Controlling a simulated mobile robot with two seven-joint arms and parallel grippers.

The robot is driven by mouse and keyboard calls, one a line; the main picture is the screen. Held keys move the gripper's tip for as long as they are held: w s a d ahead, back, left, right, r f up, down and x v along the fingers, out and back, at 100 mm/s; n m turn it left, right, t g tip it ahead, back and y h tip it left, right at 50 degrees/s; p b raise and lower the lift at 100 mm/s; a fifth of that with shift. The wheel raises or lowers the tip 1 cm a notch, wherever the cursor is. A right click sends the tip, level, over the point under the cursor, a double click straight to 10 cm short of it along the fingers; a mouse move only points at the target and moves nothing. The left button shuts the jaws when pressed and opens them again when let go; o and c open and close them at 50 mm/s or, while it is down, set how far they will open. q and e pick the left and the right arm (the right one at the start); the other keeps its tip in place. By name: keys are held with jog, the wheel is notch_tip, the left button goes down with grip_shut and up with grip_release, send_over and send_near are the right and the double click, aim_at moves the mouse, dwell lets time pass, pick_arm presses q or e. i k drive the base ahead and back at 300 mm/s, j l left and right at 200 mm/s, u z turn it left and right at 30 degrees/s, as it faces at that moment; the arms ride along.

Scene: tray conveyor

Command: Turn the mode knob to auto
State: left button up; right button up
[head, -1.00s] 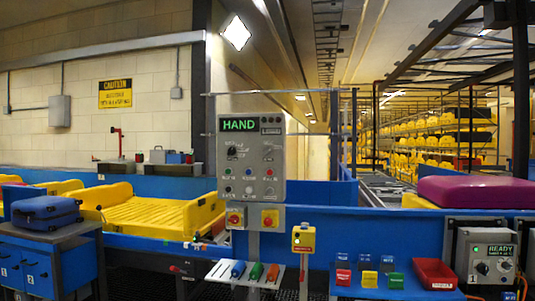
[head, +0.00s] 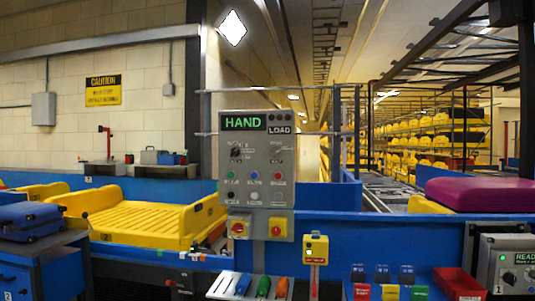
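A grey control panel (head: 256,206) stands upright near the middle of the head view. Its green-lit display (head: 243,122) reads HAND, and a smaller label beside it (head: 280,130) reads LOAD. A dark rotary knob (head: 236,153) sits at the panel's upper left, below the display. A second knob (head: 277,153) is at the upper right. Their small lettering is too blurred to read, so I cannot tell which is the mode knob from its label. Several coloured buttons and two red knobs on yellow plates lie below. Neither of my grippers is in view.
A blue conveyor side wall (head: 390,240) runs behind the panel. A yellow tray (head: 150,220) and a blue suitcase (head: 33,221) are at the left. A sloped shelf with coloured handles (head: 263,286) and a yellow button box (head: 316,249) are in front. A grey READY box (head: 508,265) is at right.

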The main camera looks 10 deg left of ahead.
aim_at(276, 152)
jog(key=i+j, duration=0.3)
jog(key=j, duration=0.15)
jog(key=i+j, duration=0.6)
jog(key=j, duration=0.25)
jog(key=i+j+z, duration=0.1)
jog(key=i+j, duration=0.2)
jog(key=j, duration=0.1)
